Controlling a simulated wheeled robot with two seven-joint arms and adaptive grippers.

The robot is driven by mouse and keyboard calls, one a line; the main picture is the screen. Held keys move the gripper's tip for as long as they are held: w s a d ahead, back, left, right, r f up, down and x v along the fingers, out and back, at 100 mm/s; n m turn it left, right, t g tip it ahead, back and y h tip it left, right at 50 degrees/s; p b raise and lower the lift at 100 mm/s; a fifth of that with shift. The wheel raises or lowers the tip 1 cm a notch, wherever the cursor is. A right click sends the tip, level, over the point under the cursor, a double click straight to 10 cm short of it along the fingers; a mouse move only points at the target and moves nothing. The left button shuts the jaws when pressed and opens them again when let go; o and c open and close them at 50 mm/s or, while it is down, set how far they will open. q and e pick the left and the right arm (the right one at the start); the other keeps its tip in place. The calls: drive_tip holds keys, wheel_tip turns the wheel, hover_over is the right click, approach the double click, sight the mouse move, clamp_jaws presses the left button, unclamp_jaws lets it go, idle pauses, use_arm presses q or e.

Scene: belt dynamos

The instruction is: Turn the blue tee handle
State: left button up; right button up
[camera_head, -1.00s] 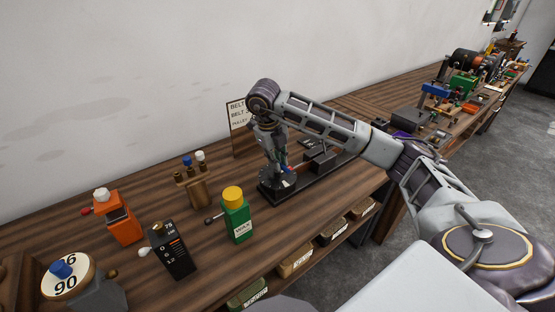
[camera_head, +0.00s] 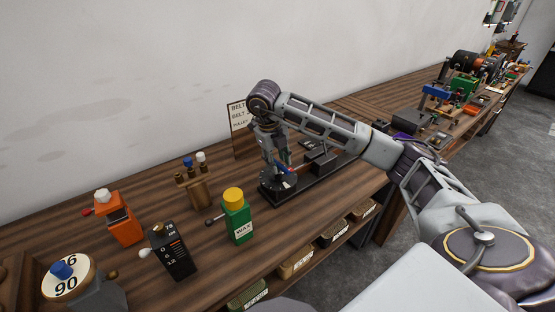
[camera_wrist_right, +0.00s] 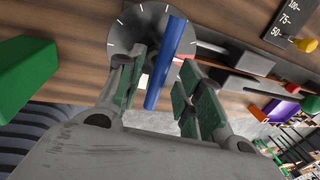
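The blue tee handle (camera_wrist_right: 168,62) is a long blue bar over a round grey dial with white tick marks (camera_wrist_right: 133,30) in the right wrist view. Its blue bar also shows small in the head view (camera_head: 285,170), under my right gripper (camera_head: 276,165). In the right wrist view my right gripper (camera_wrist_right: 165,68) points at the dial, with its green-padded fingers apart and the bar between them. A gap shows on the right side of the bar; on the left I cannot tell whether it touches. The handle's stem is hidden. My left gripper is not in view.
The dial sits on a black base (camera_head: 318,178) on the wooden bench. A sign (camera_head: 238,118) stands behind.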

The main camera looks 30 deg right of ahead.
drive_tip(key=shift+a+r, duration=0.15)
drive_tip(key=shift+r, duration=0.45)
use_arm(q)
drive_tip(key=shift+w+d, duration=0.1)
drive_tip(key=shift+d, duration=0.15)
use_arm(e)
wheel_tip(320, 180, up, 10)
drive_tip(key=a, duration=0.2)
drive_tip(key=shift+r, duration=0.25)
idle(0.8)
idle(0.6)
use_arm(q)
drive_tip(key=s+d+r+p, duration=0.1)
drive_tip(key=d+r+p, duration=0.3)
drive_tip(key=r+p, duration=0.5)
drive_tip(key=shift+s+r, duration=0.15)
use_arm(e)
wheel_tip(320, 180, up, 10)
drive_tip(key=shift+f, duration=0.25)
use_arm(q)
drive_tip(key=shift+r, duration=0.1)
use_arm(e)
drive_tip(key=shift+r, duration=0.1)
